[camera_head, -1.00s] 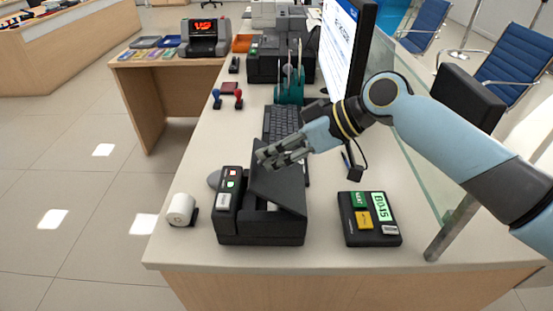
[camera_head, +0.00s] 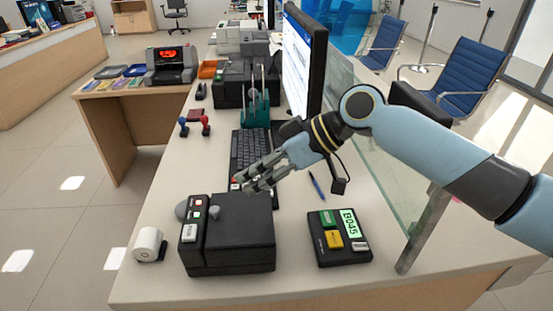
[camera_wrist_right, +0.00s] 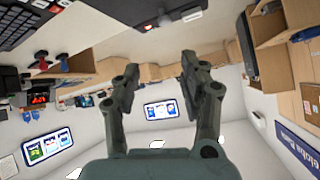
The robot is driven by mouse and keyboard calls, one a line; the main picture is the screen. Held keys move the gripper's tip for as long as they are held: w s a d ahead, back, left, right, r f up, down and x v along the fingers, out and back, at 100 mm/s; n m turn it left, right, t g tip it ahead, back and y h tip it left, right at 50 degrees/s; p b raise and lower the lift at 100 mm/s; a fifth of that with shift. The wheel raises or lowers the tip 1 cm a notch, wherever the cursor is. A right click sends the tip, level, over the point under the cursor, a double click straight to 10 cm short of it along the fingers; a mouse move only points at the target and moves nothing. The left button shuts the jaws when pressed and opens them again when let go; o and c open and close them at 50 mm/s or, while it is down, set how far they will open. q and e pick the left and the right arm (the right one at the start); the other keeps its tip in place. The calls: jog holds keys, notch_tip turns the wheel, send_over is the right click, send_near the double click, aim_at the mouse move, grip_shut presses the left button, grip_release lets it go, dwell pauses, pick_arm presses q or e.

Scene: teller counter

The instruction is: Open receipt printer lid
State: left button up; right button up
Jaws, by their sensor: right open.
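The receipt printer (camera_head: 226,258) is a black box near the front of the counter. Its lid (camera_head: 242,218) lies flat, looking closed, with a small grey knob (camera_head: 214,212) at its left side. A strip of buttons and lights (camera_head: 194,222) runs along the printer's left. My right gripper (camera_head: 246,183) is open and empty, pointing left beyond the lid's far edge in the head view. It appears above the lid and apart from it. My left gripper is out of view.
A paper roll (camera_head: 148,244) stands left of the printer, and a ticket keypad (camera_head: 340,238) lies to its right. A keyboard (camera_head: 250,150), a blue pen (camera_head: 317,186), stamps (camera_head: 194,127) and a monitor (camera_head: 305,65) are beyond. A glass panel borders the right side.

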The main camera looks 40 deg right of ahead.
jog(key=v, duration=1.1)
jog(key=shift+s+r, duration=0.1)
jog(key=shift+s, duration=0.05)
dwell(0.3)
